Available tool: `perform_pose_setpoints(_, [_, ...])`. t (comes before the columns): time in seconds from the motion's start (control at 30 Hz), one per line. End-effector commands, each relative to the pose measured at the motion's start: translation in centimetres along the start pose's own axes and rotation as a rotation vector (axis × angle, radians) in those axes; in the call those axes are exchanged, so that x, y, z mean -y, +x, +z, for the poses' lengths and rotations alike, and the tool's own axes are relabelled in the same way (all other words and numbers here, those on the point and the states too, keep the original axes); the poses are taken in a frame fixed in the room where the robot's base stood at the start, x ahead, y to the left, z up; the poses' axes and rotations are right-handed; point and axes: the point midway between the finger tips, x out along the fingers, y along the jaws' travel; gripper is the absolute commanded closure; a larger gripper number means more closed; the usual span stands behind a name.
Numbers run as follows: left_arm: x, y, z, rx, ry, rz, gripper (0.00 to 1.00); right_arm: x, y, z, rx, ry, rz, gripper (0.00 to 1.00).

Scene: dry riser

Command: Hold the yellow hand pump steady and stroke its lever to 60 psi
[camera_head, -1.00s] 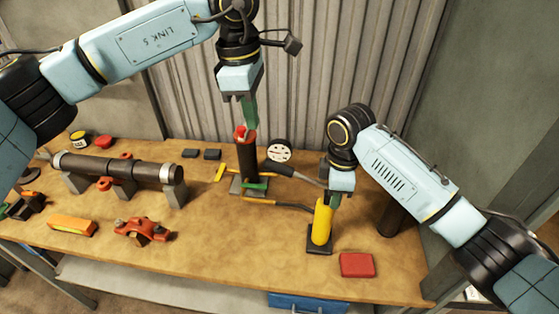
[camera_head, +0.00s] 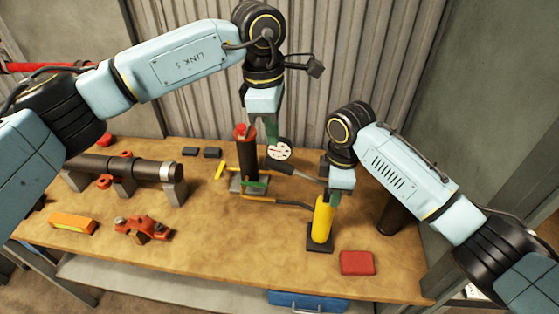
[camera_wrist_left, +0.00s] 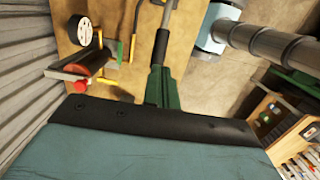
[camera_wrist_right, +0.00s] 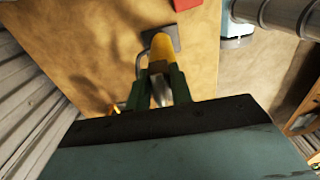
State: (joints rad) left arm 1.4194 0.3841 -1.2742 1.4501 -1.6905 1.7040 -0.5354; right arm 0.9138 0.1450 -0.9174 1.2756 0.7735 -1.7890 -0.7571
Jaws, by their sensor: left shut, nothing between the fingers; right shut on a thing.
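The yellow hand pump (camera_head: 322,219) stands upright on its dark base plate at the right of the bench. My right gripper (camera_head: 335,199) is shut on its upper part; the yellow body also shows between the fingers in the right wrist view (camera_wrist_right: 160,50). The lever, a grey rod with a black grip (camera_head: 280,167), reaches left from the pump's top. My left gripper (camera_head: 271,136) is shut and empty, above the grip's outer end. In the left wrist view its fingers (camera_wrist_left: 161,80) overlap the black grip (camera_wrist_left: 162,46); contact cannot be told. The round white gauge (camera_head: 279,149) is too small to read.
A dark riser (camera_head: 246,160) with a red top stands left of the lever. A dark pipe on stands (camera_head: 140,168), a red clamp (camera_head: 142,229) and an orange level (camera_head: 72,223) lie left. A red block (camera_head: 357,263) sits at the front right. The front middle is clear.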

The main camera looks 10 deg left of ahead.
Motion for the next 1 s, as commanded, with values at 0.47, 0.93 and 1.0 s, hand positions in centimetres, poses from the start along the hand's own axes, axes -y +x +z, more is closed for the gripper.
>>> perform_pose_setpoints(0.47, [0.0,4.6,0.0,0.001,0.0,0.0,1.0,0.3,0.6,0.1,0.006,0.001,-0.01,1.0])
perform_pose_setpoints(0.93, [0.0,5.1,0.0,0.0,0.0,-0.001,1.0,0.3,0.6,0.1,0.006,0.001,-0.01,1.0])
perform_pose_setpoints(1.0, [0.0,5.5,-0.1,-0.001,0.0,-0.002,1.0,0.3,0.6,0.1,0.006,0.001,-0.01,1.0])
